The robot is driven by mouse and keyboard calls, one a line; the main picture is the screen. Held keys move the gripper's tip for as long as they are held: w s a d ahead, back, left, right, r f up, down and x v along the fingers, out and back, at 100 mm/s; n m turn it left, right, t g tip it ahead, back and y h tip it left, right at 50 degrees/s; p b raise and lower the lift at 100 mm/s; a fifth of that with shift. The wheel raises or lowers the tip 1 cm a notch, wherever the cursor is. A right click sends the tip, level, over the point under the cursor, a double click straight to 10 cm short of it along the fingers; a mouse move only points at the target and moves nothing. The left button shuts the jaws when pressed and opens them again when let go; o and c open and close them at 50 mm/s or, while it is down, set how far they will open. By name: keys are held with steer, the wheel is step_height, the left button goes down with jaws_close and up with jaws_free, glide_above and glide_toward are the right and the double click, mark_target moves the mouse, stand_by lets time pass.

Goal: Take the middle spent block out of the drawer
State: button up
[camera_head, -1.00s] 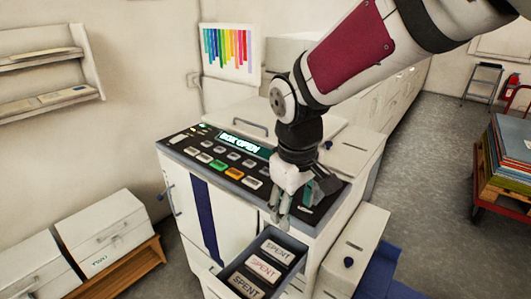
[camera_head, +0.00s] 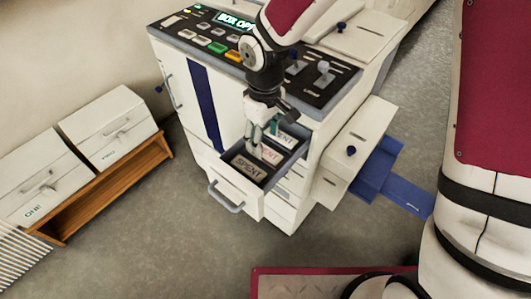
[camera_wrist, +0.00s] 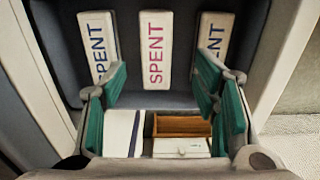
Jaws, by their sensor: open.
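The drawer (camera_head: 238,192) of the white machine is pulled open. Three white blocks marked SPENT lie in it in a row. The middle spent block (camera_head: 271,156) has red lettering; it shows in the centre of the wrist view (camera_wrist: 155,50). The other two, the near block (camera_head: 248,168) and the far block (camera_head: 287,138), have dark lettering. My gripper (camera_head: 263,140) points down over the drawer, open and empty. In the wrist view its green-padded fingers (camera_wrist: 160,92) are spread to either side of the middle block's line. Contact with the block cannot be told.
The control panel (camera_head: 213,36) is behind the drawer. A white side unit (camera_head: 340,170) with a blue tray (camera_head: 385,180) stands to the right. White boxes (camera_head: 108,125) sit on a wooden shelf (camera_head: 100,200) at left. Floor in front of the drawer is clear.

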mark_target(267, 152)
steer(key=shift+w+d+f, duration=0.1)
steer(key=shift+d+f, duration=0.05)
steer(key=shift+f, duration=1.25)
steer(key=shift+d+f, duration=0.1)
steer(key=shift+f, duration=1.25)
steer(key=c, duration=1)
